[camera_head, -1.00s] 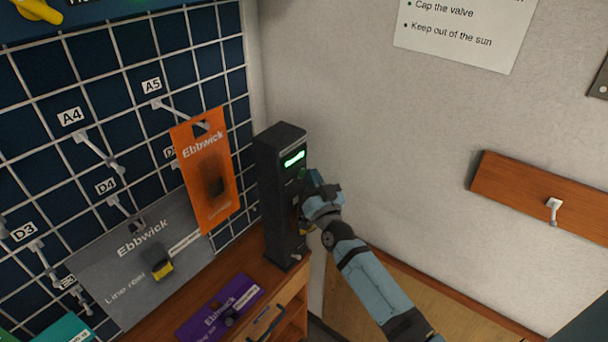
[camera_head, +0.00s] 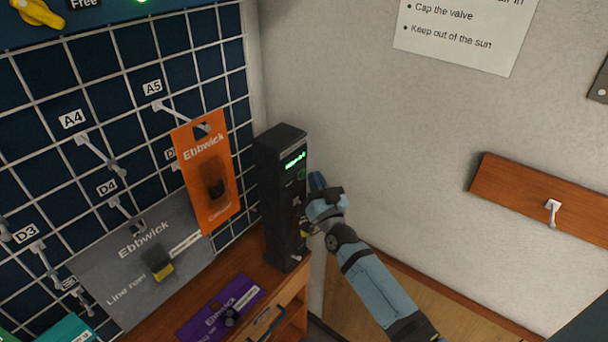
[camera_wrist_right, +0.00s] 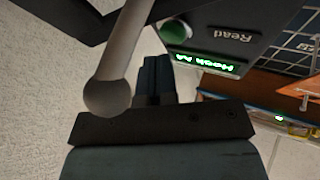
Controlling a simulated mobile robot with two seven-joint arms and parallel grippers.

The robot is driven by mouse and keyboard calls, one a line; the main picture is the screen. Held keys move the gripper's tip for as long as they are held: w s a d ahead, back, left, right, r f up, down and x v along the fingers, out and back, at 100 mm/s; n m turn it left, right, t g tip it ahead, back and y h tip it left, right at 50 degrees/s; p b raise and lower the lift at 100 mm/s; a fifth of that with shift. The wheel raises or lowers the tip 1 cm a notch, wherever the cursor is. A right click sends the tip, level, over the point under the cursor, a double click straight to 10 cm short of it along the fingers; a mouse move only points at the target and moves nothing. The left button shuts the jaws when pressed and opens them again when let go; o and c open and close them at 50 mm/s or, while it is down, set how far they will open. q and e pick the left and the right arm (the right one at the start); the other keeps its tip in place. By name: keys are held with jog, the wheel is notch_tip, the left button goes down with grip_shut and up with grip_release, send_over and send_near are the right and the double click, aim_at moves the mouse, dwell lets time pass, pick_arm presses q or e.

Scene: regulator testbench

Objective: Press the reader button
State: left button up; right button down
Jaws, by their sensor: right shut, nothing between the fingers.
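The reader is a tall black box (camera_head: 281,216) standing upright on the wooden shelf. Its display (camera_head: 295,160) shows green text on dark; in the wrist view the display (camera_wrist_right: 205,63) is upside down and looks like "Hook A4". The round green reader button (camera_head: 301,175) is below the display. In the wrist view the button (camera_wrist_right: 177,32) shows beside the word "Read". My left gripper is not in view.
An orange package (camera_head: 207,185) hangs left of the reader on the wire grid. A grey package (camera_head: 130,265) is lower left. A purple package (camera_head: 222,310) is on the shelf (camera_head: 290,288).

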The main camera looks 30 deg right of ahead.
jog(key=shift+s+d, duration=0.1)
jog(key=shift+s, duration=0.2)
jog(key=s, duration=0.1)
jog(key=s+d+p, duration=0.1)
jog(key=s, duration=0.2)
jog(key=shift+s+d, duration=0.2)
jog(key=shift+d, duration=0.2)
dwell(0.4)
jog(key=s+a+f+n+g+y, duration=0.3)
jog(key=s+a+f+g, duration=0.2)
jog(key=s+a+f, duration=0.3)
jog(key=s+a+f+n+g+y, duration=0.3)
jog(key=s+a+f+g, duration=0.3)
jog(key=s+a+f, duration=0.3)
jog(key=s+f, duration=0.4)
jog(key=s, duration=0.4)
jog(key=shift+a+f+n, duration=0.15)
jog(key=shift+a+n, duration=0.05)
jog(key=shift+n, duration=0.2)
